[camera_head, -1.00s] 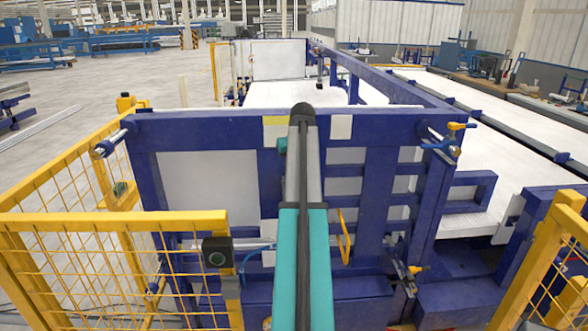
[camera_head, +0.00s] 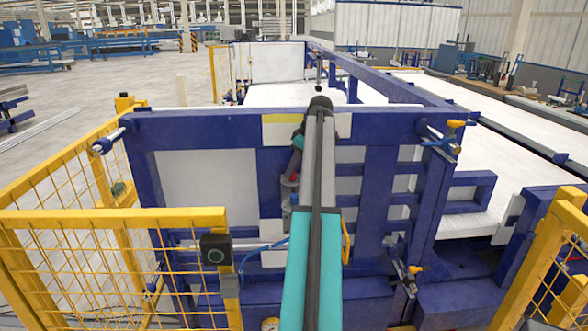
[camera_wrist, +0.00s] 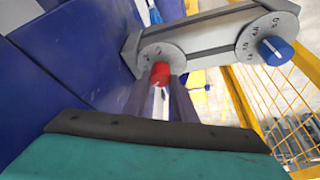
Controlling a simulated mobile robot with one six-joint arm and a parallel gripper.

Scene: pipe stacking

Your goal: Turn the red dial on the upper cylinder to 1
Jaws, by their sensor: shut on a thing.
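In the wrist view the red dial (camera_wrist: 160,73) sticks out of a round grey plate (camera_wrist: 152,52) with small dark marks, which I cannot read surely. My gripper (camera_wrist: 160,88) is shut on the red dial, one grey finger on each side. Its teal and black body fills the bottom of that view. A blue dial (camera_wrist: 275,50) sits on a second numbered grey plate to the right, joined to the first by a grey bar. In the head view my gripper (camera_head: 293,168) shows partly left of my arm, by a small red patch; the arm hides most of the cylinders.
A blue frame (camera_head: 190,126) stands behind the dials, with blue panels close on the left in the wrist view. Yellow mesh fencing (camera_head: 120,219) stands at left and right. A black box with a round button (camera_head: 215,254) is mounted on the left fence.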

